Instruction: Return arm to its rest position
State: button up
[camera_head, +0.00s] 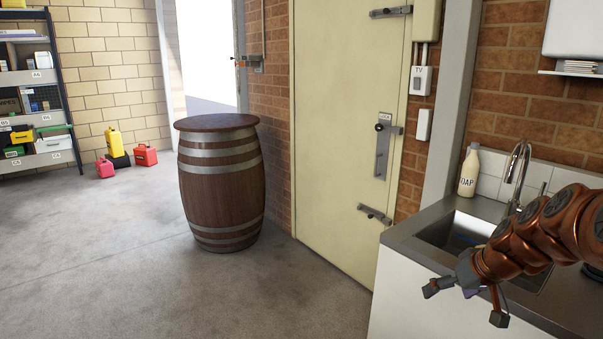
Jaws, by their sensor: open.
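My arm (545,230) reaches in from the right edge, its copper-coloured links passing in front of the sink and counter. My gripper (466,305) is at its end, in front of the white cabinet front below the sink's near edge. Its fingers are spread apart and open, with nothing seen between them. Part of the sink is hidden behind the arm.
A metal sink (455,232) with a tap (519,165) and a soap bottle (469,172) is at right. A wooden barrel (221,185) stands beside a cream door (345,130). Shelves (35,77) and fuel cans (114,142) are far left.

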jog(key=s+a+f+g+b, duration=0.2)
jog(key=s+a+f, duration=0.1)
jog(key=s+a, duration=0.35)
jog(key=s+a+f+g+b, duration=0.1)
jog(key=s+a+f+g, duration=0.15)
jog(key=s+a, duration=0.45)
jog(key=s+a+f+g+h+b, duration=0.1)
jog(key=s+a+f+g+b, duration=0.15)
jog(key=s, duration=0.65)
jog(key=s+a+f+g+h+b, duration=0.15)
jog(key=s+f, duration=0.25)
jog(key=s, duration=0.5)
notch_tip(320, 180, up, 21)
jog(key=t+p, duration=0.1)
jog(key=p, duration=1.9)
jog(key=shift+s+d+f, duration=0.15)
jog(key=shift+d, duration=0.2)
